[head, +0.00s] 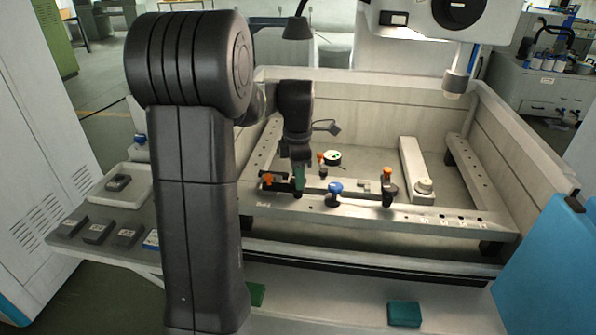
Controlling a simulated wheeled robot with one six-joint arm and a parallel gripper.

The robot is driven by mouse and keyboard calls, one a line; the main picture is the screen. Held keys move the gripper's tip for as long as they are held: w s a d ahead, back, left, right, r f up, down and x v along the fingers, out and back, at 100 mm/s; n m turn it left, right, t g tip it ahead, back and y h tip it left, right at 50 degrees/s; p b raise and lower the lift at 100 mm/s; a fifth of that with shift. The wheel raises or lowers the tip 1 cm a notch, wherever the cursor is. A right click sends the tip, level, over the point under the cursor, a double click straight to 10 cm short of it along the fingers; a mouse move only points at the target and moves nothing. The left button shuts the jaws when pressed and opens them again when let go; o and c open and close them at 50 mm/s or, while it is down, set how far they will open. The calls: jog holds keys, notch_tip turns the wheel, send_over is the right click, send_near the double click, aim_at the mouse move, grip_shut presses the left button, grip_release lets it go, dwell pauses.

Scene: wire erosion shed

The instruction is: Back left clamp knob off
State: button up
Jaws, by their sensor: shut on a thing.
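My gripper (297,163) points down over the left part of the machine's work frame (350,212). It is shut on a small dark green thing (299,178), whose lower end is close to the front rail. An orange clamp knob (268,180) is just left of it. Another orange knob (320,157) is just right and behind, partly beside the gripper. A blue knob (335,188) and a third orange knob (387,173) stand farther right on dark clamps. I cannot tell whether the gripper touches any knob.
A dark round part with a green edge (332,158) lies behind the rail. Tank walls (520,150) surround the frame. A white tray (124,198) and dark blocks (97,231) lie at left. The white machine head (440,22) hangs above.

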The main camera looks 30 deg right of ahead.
jog(key=shift+n, duration=0.5)
jog(key=o, duration=1)
jog(key=shift+r, duration=0.1)
notch_tip(320, 180, up, 14)
jog(key=shift+f, duration=0.2)
notch_tip(320, 180, down, 14)
jog(key=shift+r, duration=0.1)
dwell(0.6)
